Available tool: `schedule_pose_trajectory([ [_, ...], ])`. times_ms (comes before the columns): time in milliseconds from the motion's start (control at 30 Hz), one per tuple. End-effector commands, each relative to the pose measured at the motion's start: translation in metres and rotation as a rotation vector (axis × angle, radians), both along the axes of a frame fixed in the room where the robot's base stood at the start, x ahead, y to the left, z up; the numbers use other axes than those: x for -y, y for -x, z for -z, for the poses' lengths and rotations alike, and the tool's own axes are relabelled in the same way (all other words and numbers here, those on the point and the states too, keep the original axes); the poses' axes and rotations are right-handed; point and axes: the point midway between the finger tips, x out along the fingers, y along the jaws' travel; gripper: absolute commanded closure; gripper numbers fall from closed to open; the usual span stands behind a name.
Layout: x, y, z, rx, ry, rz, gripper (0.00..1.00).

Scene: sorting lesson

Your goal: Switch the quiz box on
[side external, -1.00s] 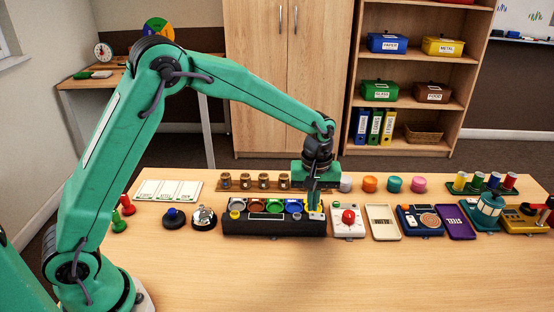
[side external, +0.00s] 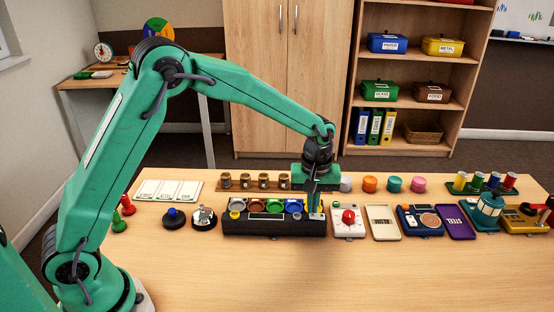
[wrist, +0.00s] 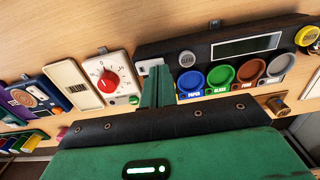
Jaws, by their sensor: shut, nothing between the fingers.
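The quiz box (side external: 272,225) is a long black case on the table with several coloured round buttons and a small display. In the wrist view the box (wrist: 202,46) shows its display, a grey CLEAR button (wrist: 187,59) and a yellow button (wrist: 307,36). My gripper (side external: 315,211) is shut and empty, pointing down at the right end of the box in the side view. In the wrist view its fingertips (wrist: 157,72) are over a pale plate (wrist: 144,67) at that end and hide part of it. I cannot tell whether the tips touch it.
A white box with a red dial (side external: 348,217) stands close to the right of the quiz box. Several small jars (side external: 263,181) stand behind it. A blue device (side external: 418,220) and other items continue to the right. The table in front is clear.

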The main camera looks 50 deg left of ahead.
Motion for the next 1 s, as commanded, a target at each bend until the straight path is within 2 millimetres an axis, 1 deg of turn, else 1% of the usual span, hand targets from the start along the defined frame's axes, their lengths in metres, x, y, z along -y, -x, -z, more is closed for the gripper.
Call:
schedule_pose_trajectory([
  [1000, 0.000, 0.000, 0.011, 0.000, 0.000, 0.000, 1.00],
])
